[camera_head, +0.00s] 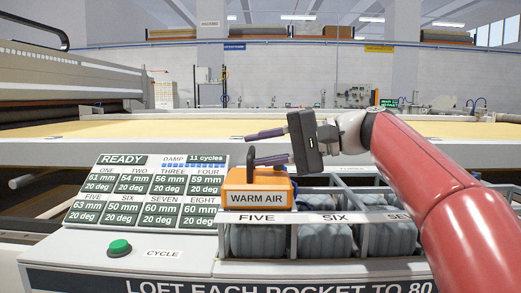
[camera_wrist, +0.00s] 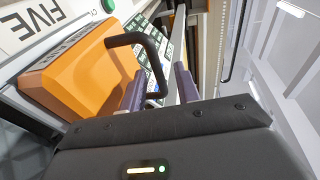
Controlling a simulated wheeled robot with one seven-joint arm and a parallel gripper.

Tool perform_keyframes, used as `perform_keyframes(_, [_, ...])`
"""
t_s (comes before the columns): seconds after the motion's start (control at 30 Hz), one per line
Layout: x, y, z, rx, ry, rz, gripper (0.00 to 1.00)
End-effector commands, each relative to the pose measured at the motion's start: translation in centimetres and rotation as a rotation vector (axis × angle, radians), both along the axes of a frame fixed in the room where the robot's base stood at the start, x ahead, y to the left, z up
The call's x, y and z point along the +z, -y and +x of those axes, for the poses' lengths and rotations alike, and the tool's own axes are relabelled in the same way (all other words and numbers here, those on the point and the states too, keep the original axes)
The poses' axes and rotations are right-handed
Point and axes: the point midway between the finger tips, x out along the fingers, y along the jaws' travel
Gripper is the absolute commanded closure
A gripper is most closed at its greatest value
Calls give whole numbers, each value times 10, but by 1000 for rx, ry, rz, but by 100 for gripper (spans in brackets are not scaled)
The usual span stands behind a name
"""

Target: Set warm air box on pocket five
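The orange warm air box (camera_head: 258,192), labelled WARM AIR, sits upright at pocket five, just behind the FIVE label (camera_head: 257,218). It looks rested on the pocket's top, but its underside is hidden. Its dark handle (camera_head: 252,156) stands up from the top. My gripper (camera_head: 248,149) is at handle height, with its two purple fingers apart. In the wrist view, the handle (camera_wrist: 126,39) reaches toward the space between the fingers (camera_wrist: 160,88). I see no grip on it. The box also shows in the wrist view (camera_wrist: 75,75).
Grey padded pockets fill the rack; pocket six (camera_head: 324,241) is beside five. The panel (camera_head: 147,190) reads READY, DAMP, 11 cycles; pocket five shows 63 mm, 20 deg. A green CYCLE button (camera_head: 120,247) is at the front left. A yellow quilting bed (camera_head: 190,129) lies behind.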

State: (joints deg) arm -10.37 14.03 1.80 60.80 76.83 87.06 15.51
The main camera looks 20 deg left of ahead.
Motion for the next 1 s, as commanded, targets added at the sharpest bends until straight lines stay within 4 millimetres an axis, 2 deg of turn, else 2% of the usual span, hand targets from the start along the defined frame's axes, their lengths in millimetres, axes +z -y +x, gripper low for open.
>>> perform_keyframes(0.3, [14,63,8,-7,1,0,68])
perform_keyframes(0.5, [21,97,11,-6,1,1,68])
perform_keyframes(0.7, [23,112,11,-3,1,0,68])
perform_keyframes(1.0, [23,113,11,-2,0,0,68])
